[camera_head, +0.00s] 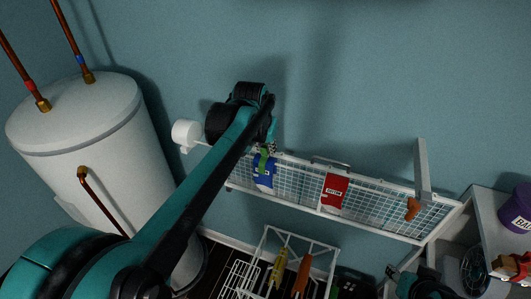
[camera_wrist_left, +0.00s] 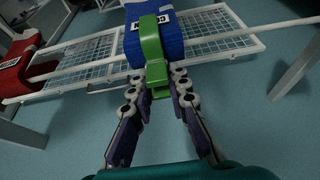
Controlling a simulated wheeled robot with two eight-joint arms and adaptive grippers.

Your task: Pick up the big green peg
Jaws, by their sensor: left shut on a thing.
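The big green peg (camera_wrist_left: 151,45) is clipped over a blue cloth (camera_wrist_left: 175,38) that hangs on a white rail of the rack. In the head view the peg (camera_head: 262,161) shows as a small green patch at the top of the blue cloth (camera_head: 264,177). My left gripper (camera_wrist_left: 158,82) is shut on the lower end of the peg, one finger on each side. In the head view the left gripper (camera_head: 270,146) is small and partly hidden by my arm. Dark and teal parts of my right arm show at the lower right, but its fingers are unclear.
The white wire rack (camera_head: 385,208) runs along the wall, with a red cloth (camera_head: 334,191) and an orange peg (camera_head: 412,208). A white tank (camera_head: 95,150) stands left. Below is a white frame (camera_head: 268,240) with yellow and orange items. A purple bucket (camera_head: 515,208) stands right.

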